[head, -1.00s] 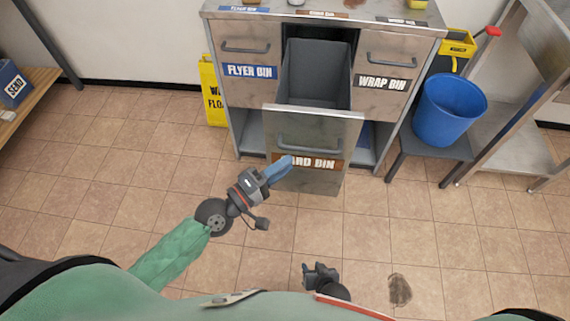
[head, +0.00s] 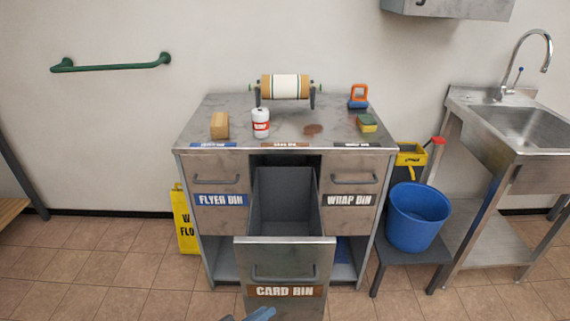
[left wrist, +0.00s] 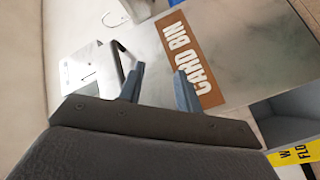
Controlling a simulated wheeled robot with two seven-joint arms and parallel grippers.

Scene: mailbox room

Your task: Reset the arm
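My left gripper shows only as a blue fingertip (head: 262,314) at the bottom edge of the head view, in front of the lower part of the card bin drawer (head: 285,258). In the left wrist view the left gripper (left wrist: 160,80) has its two blue-grey fingers apart with nothing between them. The drawer front with its brown CARD BIN label (left wrist: 193,58) lies just beyond the fingers, and its bar handle (left wrist: 122,58) is near the left finger. The drawer is pulled out and looks empty. My right gripper is out of view.
The steel cabinet (head: 215,168) carries a paper roll (head: 285,87), a white-and-red can (head: 260,122), a brown block (head: 219,125) and a sponge (head: 367,123). A blue bucket (head: 417,217) and a sink stand (head: 510,130) are right. A yellow floor sign (head: 184,220) is left.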

